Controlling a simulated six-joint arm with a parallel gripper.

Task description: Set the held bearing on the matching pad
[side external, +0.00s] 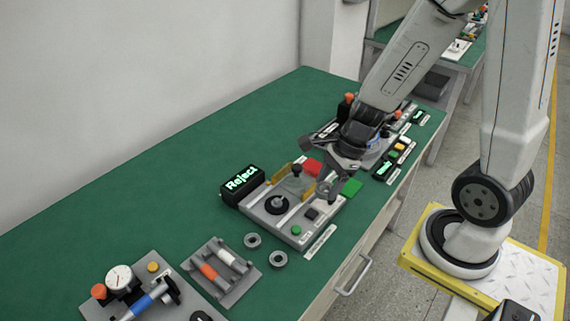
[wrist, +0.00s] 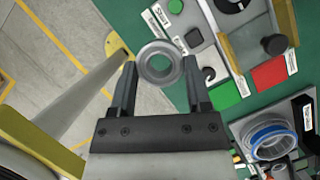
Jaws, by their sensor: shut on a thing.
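My gripper (wrist: 160,72) is shut on a grey ring-shaped bearing (wrist: 160,62), held between the fingertips with its hole facing the wrist camera. In the side view my gripper (side external: 327,184) hangs over the right end of the test station (side external: 262,213), holding the bearing above the surface. A green pad (side external: 351,187) lies just right of the gripper, and a red pad (side external: 312,168) just behind it. The wrist view also shows the green pad (wrist: 229,95) right of the fingers and the red pad (wrist: 269,73) further right. The station's display (side external: 242,181) reads "Reject" in green letters.
A tray with cylinders (side external: 221,269) and a dial gauge fixture (side external: 130,291) stand at the left. Another station (side external: 384,168) stands beyond the pads. The table's back left is clear.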

